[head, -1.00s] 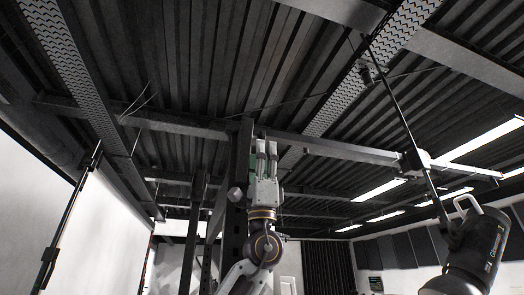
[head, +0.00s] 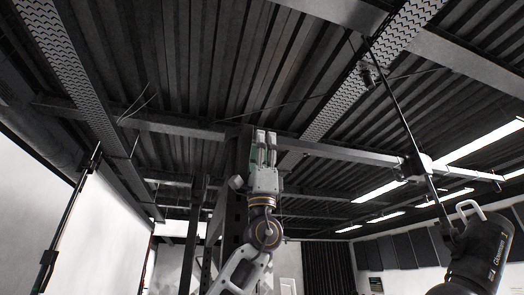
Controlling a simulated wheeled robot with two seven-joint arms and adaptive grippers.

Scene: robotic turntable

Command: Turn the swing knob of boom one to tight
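My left gripper (head: 265,136) points upward in the middle of the head view, in front of a dark upright post. Its two fingers stand close together with a narrow gap. I see nothing clearly held between them, and their opening is hard to judge from this side. The swing knob cannot be made out. A long grey bar (head: 345,153), which may be a boom, runs right from behind the fingertips to a clamp (head: 418,165). I cannot tell which boom is number one. My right gripper is out of view.
A thin black pole (head: 398,108) slants down through the clamp area to a black cylindrical lamp (head: 480,255) at lower right. Another dark pole (head: 70,215) stands at left before a white panel (head: 105,235). Ceiling beams cross above.

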